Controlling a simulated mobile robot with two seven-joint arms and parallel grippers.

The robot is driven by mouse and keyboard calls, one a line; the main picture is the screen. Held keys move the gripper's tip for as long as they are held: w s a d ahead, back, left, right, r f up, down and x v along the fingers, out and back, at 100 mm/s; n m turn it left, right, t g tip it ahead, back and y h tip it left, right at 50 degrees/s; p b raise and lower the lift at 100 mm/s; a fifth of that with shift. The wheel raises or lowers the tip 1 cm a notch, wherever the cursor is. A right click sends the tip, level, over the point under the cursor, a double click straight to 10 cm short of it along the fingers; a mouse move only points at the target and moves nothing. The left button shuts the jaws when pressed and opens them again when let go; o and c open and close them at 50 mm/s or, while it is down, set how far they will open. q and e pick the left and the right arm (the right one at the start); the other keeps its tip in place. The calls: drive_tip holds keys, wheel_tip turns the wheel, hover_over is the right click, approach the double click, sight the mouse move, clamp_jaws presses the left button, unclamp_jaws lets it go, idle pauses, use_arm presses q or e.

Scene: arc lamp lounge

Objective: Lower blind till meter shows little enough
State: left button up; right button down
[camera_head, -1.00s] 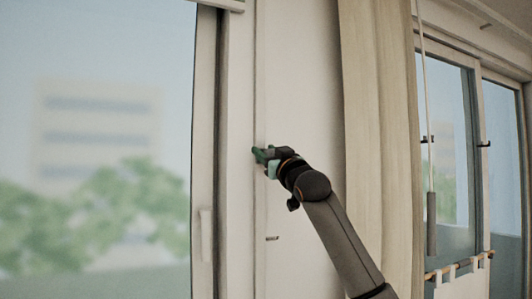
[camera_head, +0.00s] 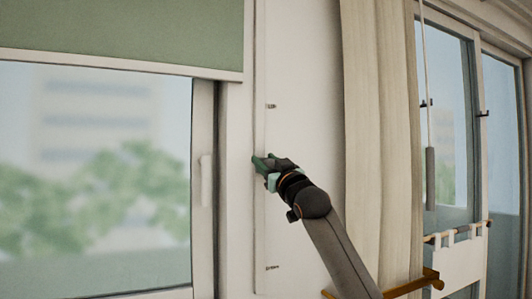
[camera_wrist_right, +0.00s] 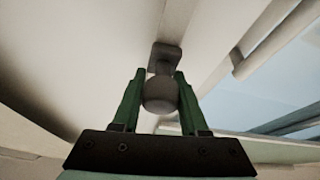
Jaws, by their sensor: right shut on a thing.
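The green blind (camera_head: 120,35) hangs over the top of the left window, and its pale bottom bar (camera_head: 120,68) is a little above the trees outside. My right gripper (camera_head: 264,164) is at the pale wall strip right of the window frame. In the right wrist view its green fingers (camera_wrist_right: 160,98) are shut on a rounded grey knob (camera_wrist_right: 160,92), with a blocky stem behind it. In the head view the knob is hidden by the gripper. No meter can be made out. My left gripper is not in view.
A beige curtain (camera_head: 375,130) hangs right of my gripper. A cord with a grey weight (camera_head: 430,178) hangs in front of the right window. A wooden rail (camera_head: 460,230) carries a white hanging cloth (camera_head: 460,258). An orange-brown bar (camera_head: 410,286) is low by my forearm.

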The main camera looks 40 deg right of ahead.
sight(260, 180)
wheel_tip(260, 180, down, 6)
drive_tip(key=b, duration=0.3)
drive_tip(key=shift+a+f, duration=0.1)
drive_tip(key=shift+f, duration=0.1)
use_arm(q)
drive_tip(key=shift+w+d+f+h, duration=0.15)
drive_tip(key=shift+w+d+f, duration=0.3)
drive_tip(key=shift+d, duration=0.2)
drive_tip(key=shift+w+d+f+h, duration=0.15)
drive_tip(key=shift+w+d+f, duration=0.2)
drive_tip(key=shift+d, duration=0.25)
use_arm(e)
drive_tip(key=shift+c, duration=2.2)
unclamp_jaws()
drive_tip(key=shift+r, duration=0.1)
